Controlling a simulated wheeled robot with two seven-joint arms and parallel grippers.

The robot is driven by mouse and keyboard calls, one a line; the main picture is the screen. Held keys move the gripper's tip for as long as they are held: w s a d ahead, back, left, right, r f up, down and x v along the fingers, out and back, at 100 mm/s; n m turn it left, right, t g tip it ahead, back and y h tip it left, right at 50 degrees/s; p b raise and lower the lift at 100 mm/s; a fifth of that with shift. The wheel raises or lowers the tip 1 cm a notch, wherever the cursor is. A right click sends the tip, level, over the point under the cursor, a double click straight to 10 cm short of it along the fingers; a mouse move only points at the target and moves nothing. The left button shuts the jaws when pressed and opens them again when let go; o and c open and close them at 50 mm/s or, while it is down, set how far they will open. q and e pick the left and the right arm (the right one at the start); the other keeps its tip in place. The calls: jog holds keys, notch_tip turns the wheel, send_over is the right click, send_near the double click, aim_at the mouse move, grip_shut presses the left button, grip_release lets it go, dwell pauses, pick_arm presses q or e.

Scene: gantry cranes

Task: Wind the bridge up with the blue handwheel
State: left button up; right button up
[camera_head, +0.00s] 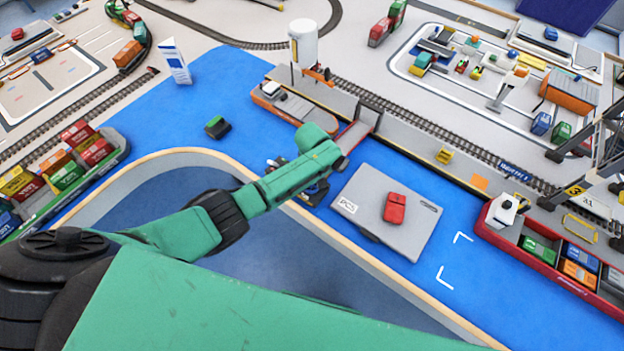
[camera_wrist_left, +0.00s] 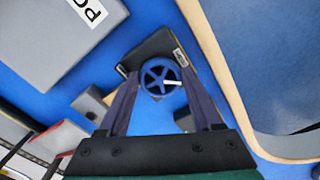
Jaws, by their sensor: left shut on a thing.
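The blue handwheel (camera_wrist_left: 153,70) shows in the left wrist view, with a spoked rim and a small white handle, on a dark base (camera_wrist_left: 150,47). My left gripper (camera_wrist_left: 160,82) has its two dark fingers on either side of the wheel and is shut on it. In the head view my left gripper (camera_head: 312,188) points down beside the grey platform, and my green arm hides most of the wheel. A sloping red ramp (camera_head: 354,136), which looks like the bridge, lies near the quay wall. My right gripper is not in view.
A grey platform (camera_head: 360,225) with a red car (camera_head: 395,207) on it stands right of the wheel. A curved pale-edged wall (camera_head: 385,278) runs on the near side. A red container ship (camera_head: 520,248) lies at right.

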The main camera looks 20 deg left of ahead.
pick_arm(q)
jog(key=m+p, duration=0.1)
jog(key=m, duration=0.3)
jog(key=shift+s+m, duration=0.1)
jog(key=shift+m, duration=0.2)
jog(key=m, duration=0.4)
jog(key=shift+a+m, duration=0.1)
jog(key=shift+m, duration=0.2)
jog(key=m, duration=0.4)
jog(key=shift+m+p, duration=0.3)
jog(key=shift+p, duration=0.05)
jog(key=m, duration=0.4)
jog(key=shift+a+m, duration=0.15)
jog(key=shift+m, duration=0.15)
jog(key=m, duration=0.4)
jog(key=shift+w, duration=0.2)
jog(key=m+b, duration=0.1)
jog(key=m, duration=0.4)
jog(key=shift+w, duration=0.1)
jog(key=m, duration=0.4)
jog(key=shift+w+b, duration=0.1)
jog(key=shift+b, duration=0.2)
jog(key=shift+m+b, duration=0.35)
jog(key=shift+m, duration=1.85)
jog(key=shift+w+r, duration=0.1)
